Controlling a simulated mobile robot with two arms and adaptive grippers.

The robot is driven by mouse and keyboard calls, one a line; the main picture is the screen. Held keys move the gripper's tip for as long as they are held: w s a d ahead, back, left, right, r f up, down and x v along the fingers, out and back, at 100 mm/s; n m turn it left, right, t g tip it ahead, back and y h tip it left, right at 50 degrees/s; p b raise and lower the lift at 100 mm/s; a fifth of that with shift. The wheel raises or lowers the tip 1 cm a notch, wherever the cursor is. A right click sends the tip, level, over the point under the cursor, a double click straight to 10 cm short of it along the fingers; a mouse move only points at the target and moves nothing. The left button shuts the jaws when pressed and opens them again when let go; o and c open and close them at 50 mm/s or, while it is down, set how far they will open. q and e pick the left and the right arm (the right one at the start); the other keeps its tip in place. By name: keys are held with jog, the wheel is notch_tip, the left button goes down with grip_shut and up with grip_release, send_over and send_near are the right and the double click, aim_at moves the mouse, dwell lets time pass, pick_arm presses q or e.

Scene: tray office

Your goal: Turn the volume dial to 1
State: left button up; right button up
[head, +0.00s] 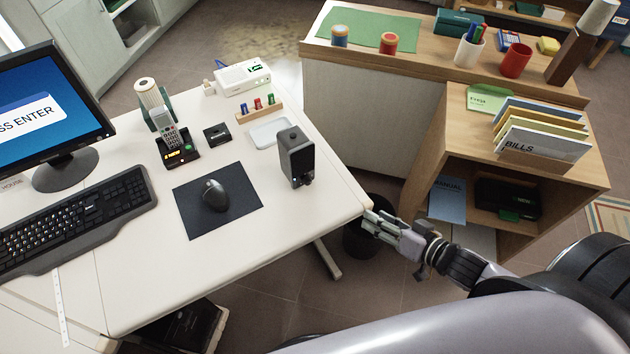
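A dark grey upright speaker box (291,160) stands on the white desk, near its right edge. A small dark knob (307,181) shows low on its front; it looks like the volume dial, but its markings and setting are too small to read. My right gripper (370,221) is at the desk's right front corner, to the right of and nearer than the speaker, clearly apart from it. Its fingers point left and hold nothing that I can see; whether they are parted is too small to tell. My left gripper is out of view.
On the white desk (240,255), a mouse (215,195) lies on a dark pad left of the speaker. A phone (176,145), a white tray (270,132) and a white radio-like box (242,78) stand behind. A wooden shelf (440,140) is at right. The desk front is clear.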

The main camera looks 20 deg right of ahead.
jog(key=y, duration=0.2)
send_near(310, 183)
jog(key=x, duration=0.7)
jog(key=shift+w+a, duration=0.25)
jog(key=shift+a, duration=0.05)
grip_shut()
dwell(0.3)
